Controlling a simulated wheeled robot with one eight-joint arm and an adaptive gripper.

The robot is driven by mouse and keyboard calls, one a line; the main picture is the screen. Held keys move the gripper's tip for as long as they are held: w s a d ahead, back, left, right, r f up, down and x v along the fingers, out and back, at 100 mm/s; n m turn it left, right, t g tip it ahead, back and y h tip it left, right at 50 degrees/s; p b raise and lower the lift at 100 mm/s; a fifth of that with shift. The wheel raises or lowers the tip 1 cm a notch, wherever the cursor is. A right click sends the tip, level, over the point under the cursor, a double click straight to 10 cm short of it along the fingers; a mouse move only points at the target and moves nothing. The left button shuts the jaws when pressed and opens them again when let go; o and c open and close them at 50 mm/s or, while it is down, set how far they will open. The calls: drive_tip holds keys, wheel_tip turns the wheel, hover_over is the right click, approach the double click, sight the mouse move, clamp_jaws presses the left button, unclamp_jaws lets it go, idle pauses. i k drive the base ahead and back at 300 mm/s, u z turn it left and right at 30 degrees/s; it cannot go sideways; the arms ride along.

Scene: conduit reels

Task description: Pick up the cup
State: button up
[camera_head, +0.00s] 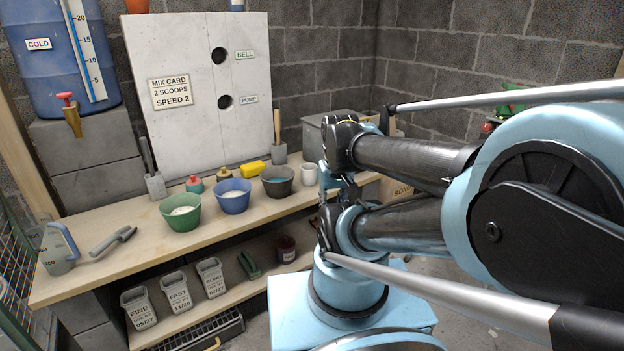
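A small white cup (309,174) stands upright on the wooden bench top, right of a dark grey bowl (277,181). It is close to the left side of my arm's far end, with a narrow gap between them in the picture. A dark maroon cup-like pot (286,248) with a pale label stands on the shelf below. My arm fills the right half of the view. Its links hide whatever lies behind them, and I cannot make out any gripper fingers. Nothing visible holds the white cup.
A green bowl (181,211) and a blue bowl (233,195) stand left of the dark bowl. A yellow sponge-like block (254,168) and a trowel (279,140) are behind. A grey bin (314,135) stands behind the cup.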

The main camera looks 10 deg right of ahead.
sight(309, 175)
drive_tip(key=u, duration=0.95)
drive_tip(key=k, duration=0.85)
drive_tip(key=z, duration=0.75)
drive_tip(key=i, duration=1)
